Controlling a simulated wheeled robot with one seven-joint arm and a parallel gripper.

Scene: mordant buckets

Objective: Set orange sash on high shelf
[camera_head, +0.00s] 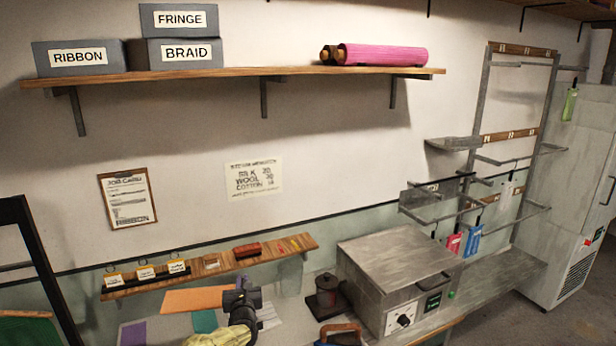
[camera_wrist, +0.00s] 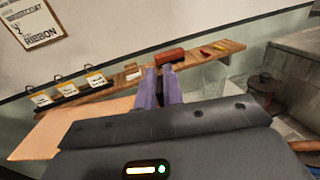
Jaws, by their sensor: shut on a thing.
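The orange sash (camera_head: 197,299) is a flat orange strip low in the head view, running left from my gripper (camera_head: 240,296). It also shows in the wrist view (camera_wrist: 75,127), left of the fingers and partly behind the dark gripper body. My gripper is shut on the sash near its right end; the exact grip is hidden. In the wrist view, the lavender-grey fingers (camera_wrist: 162,84) point towards the wall. The high shelf (camera_head: 245,75) is a long wooden board on brackets, well above my gripper.
Grey boxes (camera_head: 78,57) stand on the high shelf's left and a pink roll (camera_head: 385,55) lies on its right; its middle is clear. A low wooden ledge (camera_head: 215,264) carries small items. A metal box unit (camera_head: 395,265) stands right of my gripper. Purple (camera_head: 133,333) and teal (camera_head: 205,321) pieces lie below.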

